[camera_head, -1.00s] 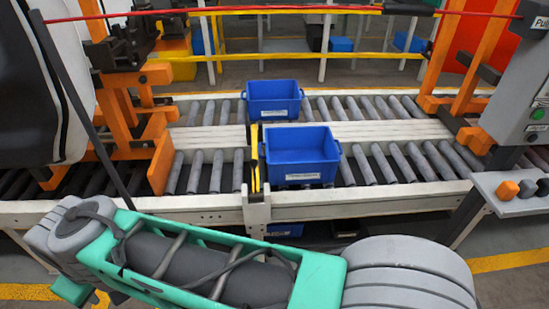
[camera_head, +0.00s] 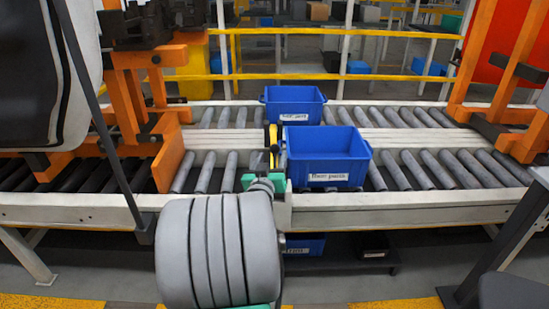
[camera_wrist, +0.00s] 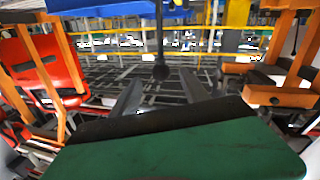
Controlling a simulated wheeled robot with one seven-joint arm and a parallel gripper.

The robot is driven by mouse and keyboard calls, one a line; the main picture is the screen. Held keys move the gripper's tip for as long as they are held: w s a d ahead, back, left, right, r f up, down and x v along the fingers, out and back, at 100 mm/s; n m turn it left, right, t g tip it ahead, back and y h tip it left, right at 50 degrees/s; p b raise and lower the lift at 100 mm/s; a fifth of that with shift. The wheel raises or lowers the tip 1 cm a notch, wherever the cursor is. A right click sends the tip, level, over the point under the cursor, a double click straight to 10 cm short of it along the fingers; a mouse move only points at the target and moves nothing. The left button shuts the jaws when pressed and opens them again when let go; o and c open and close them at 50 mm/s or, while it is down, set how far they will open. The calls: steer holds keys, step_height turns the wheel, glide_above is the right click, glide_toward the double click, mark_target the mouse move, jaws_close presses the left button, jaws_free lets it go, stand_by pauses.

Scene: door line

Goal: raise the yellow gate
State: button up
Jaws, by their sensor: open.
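The yellow gate (camera_head: 274,146) is a narrow yellow and black piece across the conveyor, left of the near blue bin. It is partly hidden behind my arm in the head view. In the wrist view a dark rod ends in a round dark knob (camera_wrist: 161,72); whether it belongs to the gate I cannot tell for sure. My gripper (camera_wrist: 161,92) is open and empty, its two grey fingers spread apart. The knob shows between the fingers, seemingly just beyond their tips. In the head view my wrist covers the gripper and the gate's lower part.
The near blue bin (camera_head: 325,155) sits on the rollers close to the right of the gate. Another blue bin (camera_head: 293,103) stands behind it. Orange frames stand left (camera_head: 170,158) and right (camera_head: 490,110). The conveyor's pale front rail (camera_head: 400,208) runs across in front.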

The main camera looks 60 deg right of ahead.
mark_target(274, 152)
steer(key=x, duration=0.5)
steer(key=shift+w+d, duration=0.1)
steer(key=shift+d, duration=0.15)
jaws_close()
